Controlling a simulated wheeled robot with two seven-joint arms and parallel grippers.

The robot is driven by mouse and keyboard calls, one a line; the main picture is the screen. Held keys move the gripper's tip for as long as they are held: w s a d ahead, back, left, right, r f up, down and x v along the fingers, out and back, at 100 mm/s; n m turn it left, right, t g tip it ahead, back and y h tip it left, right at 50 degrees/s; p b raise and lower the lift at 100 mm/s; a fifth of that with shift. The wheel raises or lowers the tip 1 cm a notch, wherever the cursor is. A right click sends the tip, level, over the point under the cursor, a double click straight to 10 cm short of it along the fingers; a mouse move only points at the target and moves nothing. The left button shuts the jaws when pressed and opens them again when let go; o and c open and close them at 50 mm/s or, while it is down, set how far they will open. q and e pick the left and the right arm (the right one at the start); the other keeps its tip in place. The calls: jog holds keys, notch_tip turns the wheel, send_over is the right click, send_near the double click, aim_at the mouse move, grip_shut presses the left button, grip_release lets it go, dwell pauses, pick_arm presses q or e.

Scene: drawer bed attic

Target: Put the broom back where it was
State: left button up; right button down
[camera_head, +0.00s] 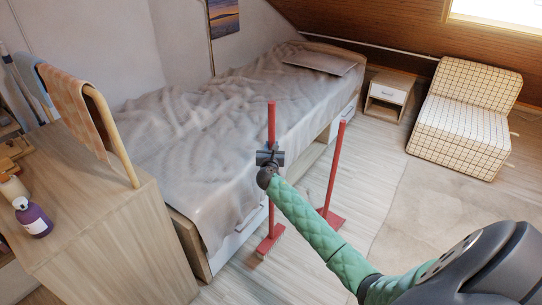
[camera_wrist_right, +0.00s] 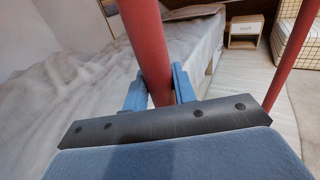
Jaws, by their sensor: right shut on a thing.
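A red broom (camera_head: 271,205) stands about upright beside the bed, its long handle up and its flat red head low near the floor. I cannot tell whether the head touches the floor. My right gripper (camera_head: 269,157) is shut on the handle, above its middle. In the right wrist view the blue fingers of the right gripper (camera_wrist_right: 158,88) sit on both sides of the red broom handle (camera_wrist_right: 148,40). A second, similar red pole with a flat red foot (camera_head: 335,170) stands to the right, apart from the held one. My left gripper is out of view.
The bed (camera_head: 190,225) with a rumpled grey cover is close behind the broom. A wooden cabinet (camera_head: 120,240) with bottles stands at the left. A nightstand (camera_head: 385,95) and a checked chair (camera_head: 462,125) stand at the back right. Floor and a pale rug (camera_head: 425,215) are open at right.

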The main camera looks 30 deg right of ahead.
jog(key=shift+w+f, duration=0.2)
jog(key=shift+f, duration=2)
jog(key=c, duration=1.1)
grip_release()
jog(key=shift+s+a, duration=0.1)
